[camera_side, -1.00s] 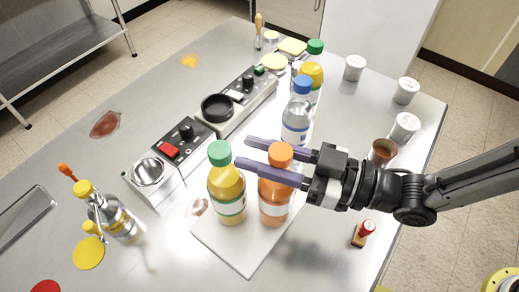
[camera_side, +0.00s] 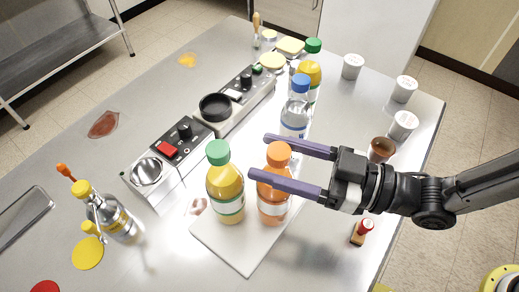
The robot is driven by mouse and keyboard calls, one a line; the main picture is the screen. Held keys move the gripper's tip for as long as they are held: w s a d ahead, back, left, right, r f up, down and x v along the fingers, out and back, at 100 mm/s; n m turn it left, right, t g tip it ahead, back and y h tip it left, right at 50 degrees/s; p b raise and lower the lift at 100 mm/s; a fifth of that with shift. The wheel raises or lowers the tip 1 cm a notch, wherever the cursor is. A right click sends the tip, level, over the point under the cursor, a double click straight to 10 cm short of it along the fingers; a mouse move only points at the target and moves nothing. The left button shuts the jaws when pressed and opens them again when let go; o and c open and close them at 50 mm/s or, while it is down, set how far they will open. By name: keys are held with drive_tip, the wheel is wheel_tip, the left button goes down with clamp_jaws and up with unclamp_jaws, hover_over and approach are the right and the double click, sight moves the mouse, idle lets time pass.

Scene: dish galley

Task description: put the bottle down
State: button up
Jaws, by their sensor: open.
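My gripper (camera_side: 258,156) is open, with its two purple fingers spread at the height of the orange bottle's cap. The orange bottle (camera_side: 272,206) with an orange cap stands upright on a white board (camera_side: 247,257), and the near finger covers part of it. A yellow bottle with a green cap (camera_side: 226,197) stands upright beside it on the board. A clear bottle with a blue cap (camera_side: 295,112) stands behind, beyond the fingers. Another yellow bottle with a green cap (camera_side: 312,70) stands farther back.
A burner unit (camera_side: 182,140) with a black pan (camera_side: 215,107) stands left of the bottles. White cups (camera_side: 403,125) and a brown cup (camera_side: 381,150) line the right side. A red-topped stamp (camera_side: 362,231) stands near the right edge. A clear bottle with a yellow cap (camera_side: 112,216) is at left.

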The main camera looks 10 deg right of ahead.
drive_tip(key=v, duration=0.9)
drive_tip(key=shift+s+d, duration=0.1)
drive_tip(key=shift+d, duration=0.05)
drive_tip(key=w+d+r+m+t+h, duration=0.1)
drive_tip(key=w+d+m+h, duration=0.25)
drive_tip(key=d+h, duration=0.45)
drive_tip(key=w+d+r+m+t+h, duration=0.1)
drive_tip(key=w+d+m+h, duration=0.3)
drive_tip(key=d, duration=0.9)
drive_tip(key=s+d+m+g+h, duration=0.3)
drive_tip(key=s+d+m+g, duration=0.1)
drive_tip(key=s+d, duration=0.9)
drive_tip(key=shift+s+d+f+m+g+h, duration=0.2)
drive_tip(key=shift+s+d+m+g+h, duration=0.25)
drive_tip(key=shift+s, duration=0.55)
drive_tip(key=o, duration=0.5)
